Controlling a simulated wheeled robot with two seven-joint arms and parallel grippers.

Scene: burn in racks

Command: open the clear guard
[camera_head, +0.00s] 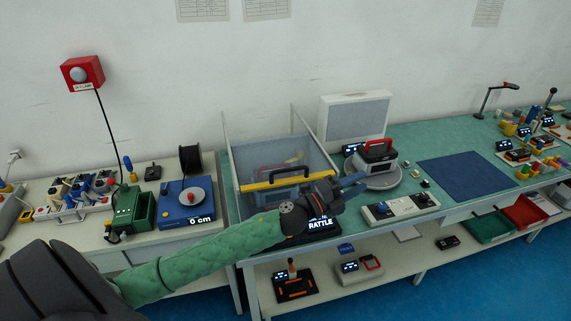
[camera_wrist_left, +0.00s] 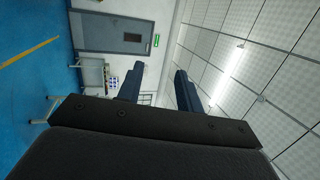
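The clear guard (camera_head: 250,156) is a see-through panel on a box-like station on the green bench. A yellow and black bar (camera_head: 262,184) runs along its front edge. Items inside show only dimly through it. My left gripper (camera_head: 358,185) is just right of the bar's right end, with its blue fingers pointing right, away from the guard. The fingers are apart and empty; they also show apart in the left wrist view (camera_wrist_left: 158,88). The gripper body hides part of the station's front right corner. My right gripper is not in view.
A round turntable (camera_head: 382,181) carrying a red-handled device stands right of my left gripper. A white panel with knobs (camera_head: 399,208) lies at the bench front. A display reading RATTLE (camera_head: 320,224) sits below the gripper. The dark blue mat (camera_head: 466,179) is clear.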

